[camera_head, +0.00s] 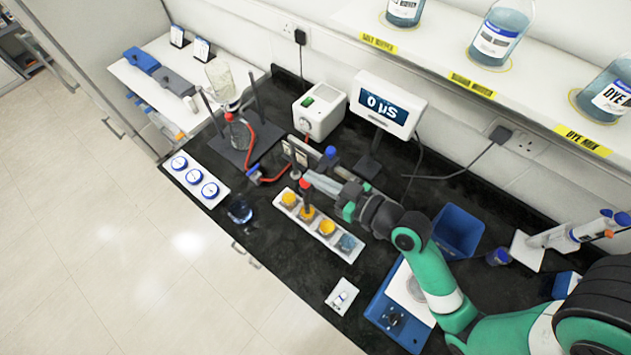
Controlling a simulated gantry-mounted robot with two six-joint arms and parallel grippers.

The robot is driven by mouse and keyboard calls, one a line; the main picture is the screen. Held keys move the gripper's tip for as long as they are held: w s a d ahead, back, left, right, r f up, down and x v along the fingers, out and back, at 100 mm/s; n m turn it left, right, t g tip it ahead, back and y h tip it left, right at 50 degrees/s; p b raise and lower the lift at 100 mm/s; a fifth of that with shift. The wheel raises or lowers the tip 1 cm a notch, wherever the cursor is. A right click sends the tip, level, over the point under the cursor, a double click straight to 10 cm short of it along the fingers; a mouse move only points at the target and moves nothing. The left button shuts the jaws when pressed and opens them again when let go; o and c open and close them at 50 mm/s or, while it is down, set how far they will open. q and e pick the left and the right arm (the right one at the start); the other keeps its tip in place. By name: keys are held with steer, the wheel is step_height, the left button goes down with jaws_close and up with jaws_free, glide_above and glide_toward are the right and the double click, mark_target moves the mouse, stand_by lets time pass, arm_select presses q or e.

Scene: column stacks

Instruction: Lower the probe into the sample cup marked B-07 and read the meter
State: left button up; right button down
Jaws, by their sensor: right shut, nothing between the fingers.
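A white tray (351,258) holds a row of several sample cups. Three have yellow-orange tops or contents: one at the far left end (289,198), one second (308,213) and one third (326,228). The last cup (347,243) looks blue-grey. I cannot read B-07 on any of them. A dark red, upright probe-like piece (306,198) stands over or in the second cup; its depth is unclear. My right gripper (309,178) is shut and empty, close beside its red top. The meter (387,104) shows 0 µS. My left gripper is not in view.
A stand with a flask (222,80) and red tubing is at left, a white box device (319,111) behind. A blue bin (458,231) and a blue-white instrument (392,318) sit near my right arm. A small glass beaker (239,210) stands left of the tray.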

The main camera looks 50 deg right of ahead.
steer(key=shift+f, duration=0.7)
steer(key=v, duration=1)
steer(key=shift+r, duration=0.4)
